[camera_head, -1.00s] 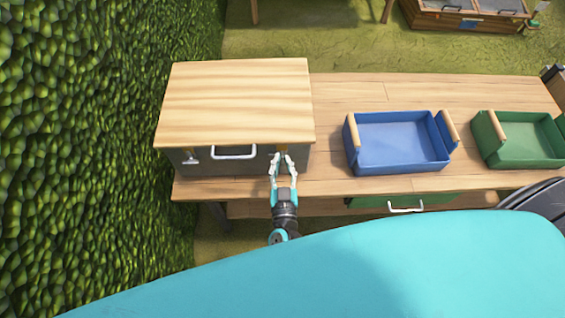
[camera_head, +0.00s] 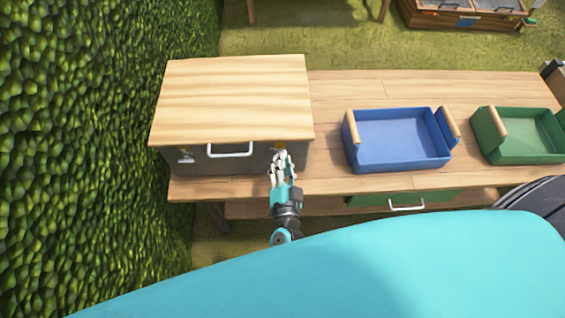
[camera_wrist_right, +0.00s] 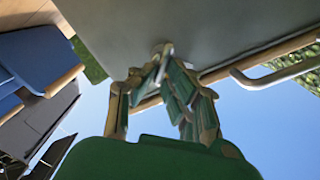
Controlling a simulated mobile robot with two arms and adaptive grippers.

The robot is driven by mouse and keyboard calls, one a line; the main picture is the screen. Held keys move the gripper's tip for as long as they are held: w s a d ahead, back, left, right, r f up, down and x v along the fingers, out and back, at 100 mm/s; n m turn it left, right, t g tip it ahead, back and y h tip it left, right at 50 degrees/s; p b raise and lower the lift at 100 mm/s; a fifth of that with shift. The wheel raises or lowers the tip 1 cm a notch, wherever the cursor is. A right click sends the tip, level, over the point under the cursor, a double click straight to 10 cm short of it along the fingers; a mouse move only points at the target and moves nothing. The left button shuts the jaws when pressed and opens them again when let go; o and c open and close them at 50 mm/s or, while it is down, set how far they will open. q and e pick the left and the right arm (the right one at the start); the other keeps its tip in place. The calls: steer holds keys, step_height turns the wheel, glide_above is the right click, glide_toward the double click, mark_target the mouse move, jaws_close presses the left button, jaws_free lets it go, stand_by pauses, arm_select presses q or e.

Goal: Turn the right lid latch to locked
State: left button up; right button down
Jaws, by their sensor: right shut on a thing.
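A grey box with a pale wooden lid (camera_head: 235,95) stands at the left end of the workbench. Its front has a white handle (camera_head: 230,150) in the middle and a left latch (camera_head: 185,156). The right latch (camera_head: 280,146) is by the lid's front edge, mostly hidden by my fingers; its exact angle cannot be told. My right gripper (camera_head: 282,156) is shut on it, in front of the box. In the right wrist view, the fingers (camera_wrist_right: 164,72) meet at a small grey piece against the box's grey front (camera_wrist_right: 190,25). My left gripper is not in view.
A blue tray (camera_head: 400,165) and a green tray (camera_head: 525,155) with wooden handles stand on the workbench (camera_head: 335,90), right of the box. A green drawer (camera_head: 440,200) is below. A leafy hedge (camera_head: 90,130) lies left. The bench between box and blue tray is clear.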

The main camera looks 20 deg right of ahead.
steer(key=shift+d+f+m+b, duration=0.2)
steer(key=shift+m+b, duration=0.8)
steer(key=shift+m, duration=1.35)
steer(key=shift+d+f+m+b, duration=0.15)
steer(key=shift+m+b, duration=0.85)
steer(key=shift+m, duration=1.35)
steer(key=shift+w+r, duration=0.1)
steer(key=shift+r, duration=0.05)
steer(key=c, duration=1.4)
jaws_free()
steer(key=shift+o, duration=0.7)
steer(key=shift+f, duration=0.2)
